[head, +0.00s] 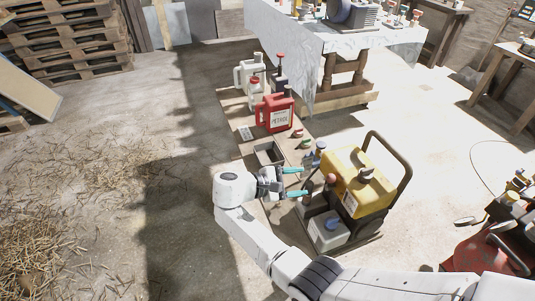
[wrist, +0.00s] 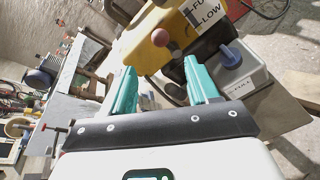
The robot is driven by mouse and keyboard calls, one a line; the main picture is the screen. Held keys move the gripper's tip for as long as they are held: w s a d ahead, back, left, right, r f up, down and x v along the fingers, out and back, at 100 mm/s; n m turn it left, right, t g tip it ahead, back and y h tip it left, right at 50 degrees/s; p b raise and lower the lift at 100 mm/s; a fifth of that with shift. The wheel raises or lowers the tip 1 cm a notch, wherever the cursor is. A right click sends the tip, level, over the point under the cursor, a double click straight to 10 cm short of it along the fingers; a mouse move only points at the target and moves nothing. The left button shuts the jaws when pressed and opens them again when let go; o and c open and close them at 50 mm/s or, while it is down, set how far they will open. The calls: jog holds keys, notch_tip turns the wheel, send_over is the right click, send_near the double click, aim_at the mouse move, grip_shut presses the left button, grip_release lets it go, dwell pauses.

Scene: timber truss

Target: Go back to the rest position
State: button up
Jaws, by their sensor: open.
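My gripper (head: 297,182) is open, with two teal fingers apart and nothing between them. In the wrist view my gripper (wrist: 162,88) points toward a yellow machine (wrist: 140,48) and a lever with a dark red knob (wrist: 161,37). In the head view it hangs over a low board, just left of the yellow machine (head: 355,185) with its dark tube frame. The red knob (head: 330,179) stands just beyond the fingertips. I cannot tell if a finger touches anything.
A grey box with a blue cap (head: 328,236) stands in front of the machine. A red petrol can (head: 274,113) and a white jug (head: 250,72) stand farther back on the board. A cloth-covered table (head: 300,45) is behind. Open floor lies left, with straw (head: 40,250) and pallets (head: 70,40).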

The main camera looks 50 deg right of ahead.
jog(key=s+a+f+m+t+y, duration=0.2)
jog(key=s+a+f+y, duration=0.1)
jog(key=s+f, duration=0.3)
jog(key=s+a+f+m+t+y, duration=0.2)
jog(key=s+a+f+y, duration=0.15)
jog(key=s, duration=0.35)
jog(key=s+a+r+m+t+y, duration=0.2)
jog(key=s+a+y, duration=0.4)
jog(key=s+a, duration=0.3)
notch_tip(320, 180, up, 2)
jog(key=shift+a+r+m+t, duration=0.25)
jog(key=shift+a+m+t, duration=0.05)
jog(key=shift+a+t, duration=0.35)
